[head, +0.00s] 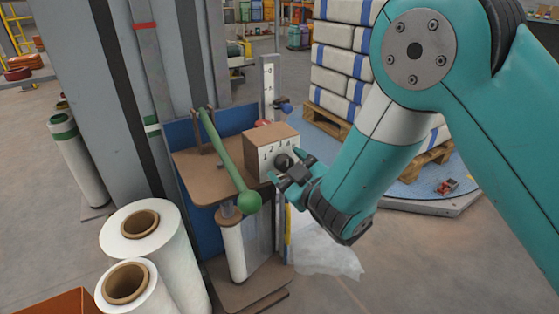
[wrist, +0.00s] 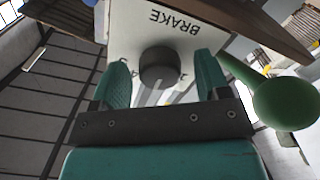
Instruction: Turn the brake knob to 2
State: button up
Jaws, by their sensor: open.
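The brake knob (head: 284,161) is a dark round knob on the front of a pale box with a brown top (head: 271,140). Numbers are printed around it; 1, 2 and what looks like 4 show in the head view. In the wrist view the knob (wrist: 159,67) sits below the upside-down word BRAKE (wrist: 180,21), and its pointer setting is unclear. My gripper (head: 294,167) is at the box front. In the wrist view my gripper (wrist: 164,75) has its teal fingers apart, one on each side of the knob, with gaps showing.
A green lever with a ball end (head: 249,202) slants down just left of the box; its ball is close on the right in the wrist view (wrist: 286,103). A brown shelf (head: 190,170) carries the box. White film rolls (head: 150,245) stand lower left; stacked sacks (head: 335,58) stand behind.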

jog(key=shift+w+a, duration=0.1)
jog(key=shift+w, duration=0.05)
jog(key=shift+c, duration=0.2)
jog(key=c, duration=0.9)
jog(key=shift+n, duration=2.8)
